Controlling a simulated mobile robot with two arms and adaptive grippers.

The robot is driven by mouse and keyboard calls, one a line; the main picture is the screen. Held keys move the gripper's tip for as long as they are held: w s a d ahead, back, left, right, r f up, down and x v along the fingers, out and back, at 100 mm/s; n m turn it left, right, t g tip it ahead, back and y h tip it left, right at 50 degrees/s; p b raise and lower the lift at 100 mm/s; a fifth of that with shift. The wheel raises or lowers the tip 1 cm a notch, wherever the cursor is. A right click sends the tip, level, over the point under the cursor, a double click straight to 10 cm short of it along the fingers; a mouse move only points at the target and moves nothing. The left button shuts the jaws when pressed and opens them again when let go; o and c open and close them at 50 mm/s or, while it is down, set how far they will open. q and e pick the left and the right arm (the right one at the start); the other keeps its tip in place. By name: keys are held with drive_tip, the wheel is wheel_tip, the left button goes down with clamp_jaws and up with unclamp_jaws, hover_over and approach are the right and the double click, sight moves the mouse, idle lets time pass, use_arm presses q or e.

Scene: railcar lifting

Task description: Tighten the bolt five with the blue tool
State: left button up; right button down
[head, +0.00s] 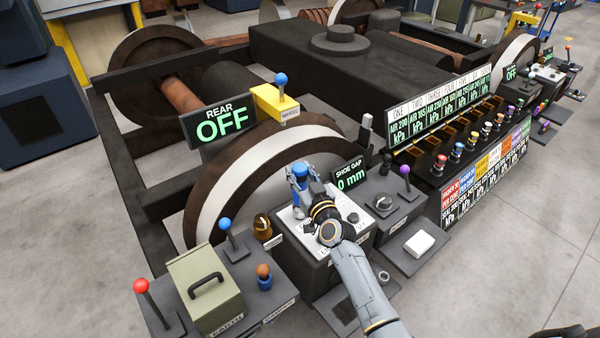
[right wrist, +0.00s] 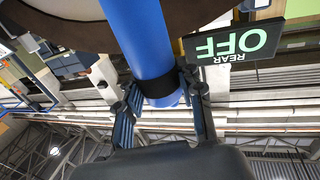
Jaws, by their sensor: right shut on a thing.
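My right gripper (head: 300,182) is shut on the blue tool (head: 300,170), over a box with a pale top plate (head: 289,216) in front of the large wheel. In the right wrist view the tool is a thick blue cylinder (right wrist: 140,40) with a black band, between the two fingers (right wrist: 160,105). The tool's lower end is hidden by the gripper in the head view, so I cannot tell whether it touches anything. I cannot pick out bolt five; the plate's lettering is partly covered by my arm. My left gripper is not in view.
A sign reading REAR OFF (head: 222,124) and a SHOE GAP 0 mm sign (head: 349,175) stand nearby. A green box (head: 206,287) and levers stand at lower left. Panels labelled ONE onward (head: 440,108) and coloured knobs line the right. Open floor lies at lower right.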

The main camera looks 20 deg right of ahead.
drive_tip(key=shift+f+b, duration=0.7)
drive_tip(key=shift+f, duration=0.1)
idle(0.5)
drive_tip(key=shift+s, duration=0.1)
idle(0.9)
drive_tip(key=shift+r+p, duration=3.6)
drive_tip(key=shift+r, duration=0.1)
drive_tip(key=shift+f, duration=0.1)
